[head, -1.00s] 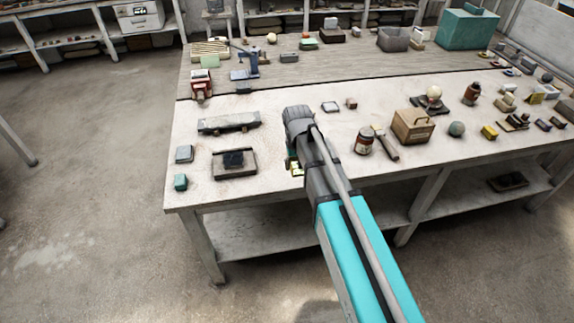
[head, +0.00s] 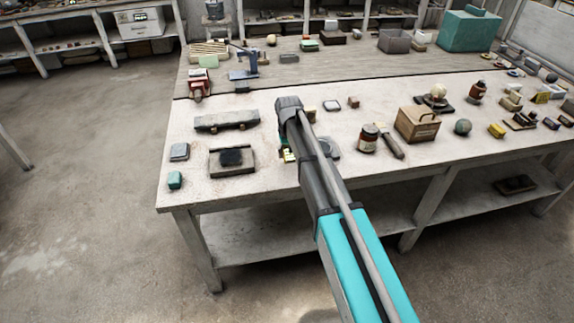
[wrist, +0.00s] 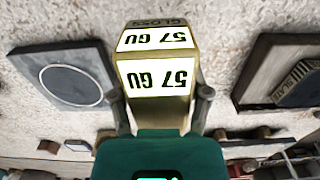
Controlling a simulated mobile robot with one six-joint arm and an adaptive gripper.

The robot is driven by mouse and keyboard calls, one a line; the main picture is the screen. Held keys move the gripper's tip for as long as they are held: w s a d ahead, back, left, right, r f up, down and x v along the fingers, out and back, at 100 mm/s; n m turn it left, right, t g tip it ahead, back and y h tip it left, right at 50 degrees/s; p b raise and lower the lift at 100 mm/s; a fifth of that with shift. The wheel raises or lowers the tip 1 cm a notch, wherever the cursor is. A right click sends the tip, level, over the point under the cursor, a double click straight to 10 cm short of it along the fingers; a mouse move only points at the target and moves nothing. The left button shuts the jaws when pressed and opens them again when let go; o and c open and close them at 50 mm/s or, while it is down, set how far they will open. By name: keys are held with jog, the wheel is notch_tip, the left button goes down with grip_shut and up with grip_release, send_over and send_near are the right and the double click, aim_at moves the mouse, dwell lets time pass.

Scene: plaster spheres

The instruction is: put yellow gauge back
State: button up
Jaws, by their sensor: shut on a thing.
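The yellow gauge is a boxy block with white labels reading "57 GU" and a darker end marked "GLOSS". It fills the upper middle of the wrist view (wrist: 155,85), upside down there. My gripper (wrist: 161,104) is shut on it, one finger on each side. In the head view only a small yellow and white part of the gauge (head: 288,155) shows at the left of my arm; the arm hides most of my gripper (head: 289,148). The gauge is over the front part of the pale bench top (head: 200,187). I cannot tell its exact height.
A grey plate with a circle (wrist: 62,78) lies left in the wrist view, partly behind my arm in the head view (head: 332,147). A tray with a dark slate block (head: 232,159) is on the other side. A jar (head: 368,138) and brush (head: 391,145) stand further right.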

jog(key=shift+w+a+f+b, duration=0.15)
jog(key=shift+w+f+b, duration=0.15)
jog(key=shift+w+f, duration=0.25)
jog(key=shift+f, duration=0.15)
jog(key=shift+w+a+f+b, duration=0.1)
jog(key=shift+w+f+b, duration=0.25)
jog(key=shift+f+b, duration=1.55)
jog(key=shift+b, duration=0.1)
jog(key=shift+f, duration=0.15)
jog(key=o, duration=1)
jog(key=shift+r, duration=0.25)
